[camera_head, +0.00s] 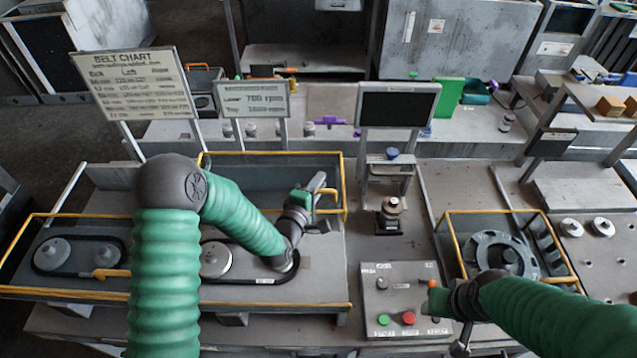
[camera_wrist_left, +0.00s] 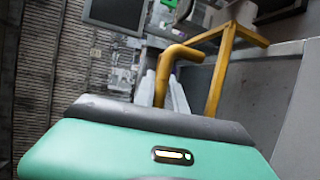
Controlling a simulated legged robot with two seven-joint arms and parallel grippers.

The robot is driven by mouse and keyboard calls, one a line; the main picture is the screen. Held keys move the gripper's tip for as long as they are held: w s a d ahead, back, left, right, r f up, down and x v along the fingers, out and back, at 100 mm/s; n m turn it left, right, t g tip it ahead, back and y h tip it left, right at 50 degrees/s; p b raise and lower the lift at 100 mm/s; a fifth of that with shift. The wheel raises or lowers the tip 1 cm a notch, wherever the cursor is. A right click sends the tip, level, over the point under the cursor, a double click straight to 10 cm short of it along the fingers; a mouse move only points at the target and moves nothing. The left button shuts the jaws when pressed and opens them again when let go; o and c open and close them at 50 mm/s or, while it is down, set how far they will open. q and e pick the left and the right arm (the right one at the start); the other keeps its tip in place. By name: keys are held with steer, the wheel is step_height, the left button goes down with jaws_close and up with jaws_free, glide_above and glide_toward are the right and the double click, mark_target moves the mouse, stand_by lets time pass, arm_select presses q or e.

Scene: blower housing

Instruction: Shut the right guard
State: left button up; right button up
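The right guard (camera_head: 272,153) is a yellow-edged cover that stands raised behind the right belt bay, with a large pulley (camera_head: 215,260) and belt exposed below it. Its yellow handle (camera_head: 329,191) is at its right side and also shows in the left wrist view (camera_wrist_left: 163,75). My left gripper (camera_head: 322,193) is at this handle. In the left wrist view its two grey fingers (camera_wrist_left: 165,92) lie close on both sides of the yellow bar and appear shut on it. My right gripper (camera_head: 436,300) is over the control panel, apart from the guard; its fingers are not clear.
The left guard (camera_head: 50,292) lies low over its pulleys. A control panel (camera_head: 380,300) with green and red buttons sits right of the bays. A yellow-framed guard (camera_head: 500,212) encloses a round wheel farther right. A small screen (camera_head: 398,105) and signboards (camera_head: 135,85) stand behind.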

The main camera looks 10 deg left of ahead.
arm_select(q)
steer(key=shift+d, duration=0.2)
steer(key=shift+c, duration=1.1)
steer(key=shift+s+d, duration=0.1)
jaws_close()
steer(key=shift+s, duration=0.1)
